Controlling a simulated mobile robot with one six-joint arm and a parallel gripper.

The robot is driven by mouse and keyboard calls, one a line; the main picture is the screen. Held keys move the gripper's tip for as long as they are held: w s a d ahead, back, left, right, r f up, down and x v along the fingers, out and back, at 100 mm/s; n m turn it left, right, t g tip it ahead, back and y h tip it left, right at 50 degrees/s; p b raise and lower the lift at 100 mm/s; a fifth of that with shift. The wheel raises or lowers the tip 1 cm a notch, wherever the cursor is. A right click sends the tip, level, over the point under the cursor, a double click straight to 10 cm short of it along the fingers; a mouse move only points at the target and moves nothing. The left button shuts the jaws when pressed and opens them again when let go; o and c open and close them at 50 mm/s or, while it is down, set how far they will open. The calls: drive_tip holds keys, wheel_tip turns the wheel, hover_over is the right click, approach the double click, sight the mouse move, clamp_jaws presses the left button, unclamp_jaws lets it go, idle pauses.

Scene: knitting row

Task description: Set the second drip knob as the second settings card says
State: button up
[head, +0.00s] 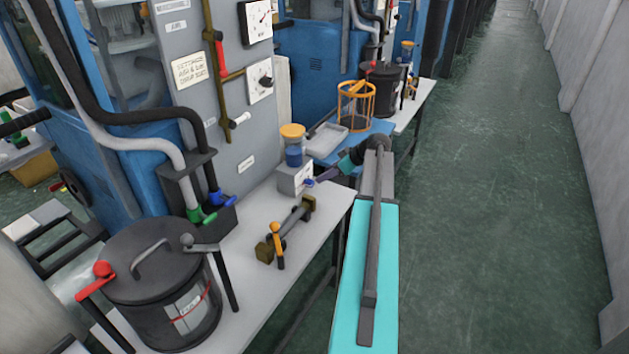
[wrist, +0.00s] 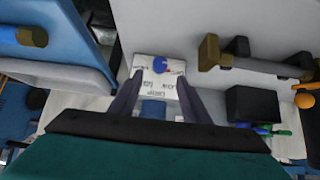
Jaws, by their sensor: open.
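A grey-white drip box (head: 290,178) stands on the near table, with an orange-capped blue oil cup (head: 293,150) above it. Its blue knob (head: 309,183) faces my gripper (head: 320,178). In the wrist view the box (wrist: 145,77) has small printed labels around the blue knob (wrist: 160,65). My gripper (wrist: 160,79) is open, its two purple fingers on either side of the line to the knob, with nothing between them. I cannot tell whether they touch the box. A cream settings card (head: 190,69) is on the grey machine panel; its lines are too small to read surely.
A dark lidded bin (head: 165,290) with a red-knobbed lever stands at the table's near end. A grey-and-brown tool (head: 290,225) lies near the box. An orange wire basket (head: 356,105) and a pale tray (head: 326,140) stand beyond. The green aisle floor (head: 480,200) at right is clear.

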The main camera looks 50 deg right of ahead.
sight(312, 181)
drive_tip(key=p+x, duration=0.1)
drive_tip(key=x, duration=0.7)
drive_tip(key=c, duration=1)
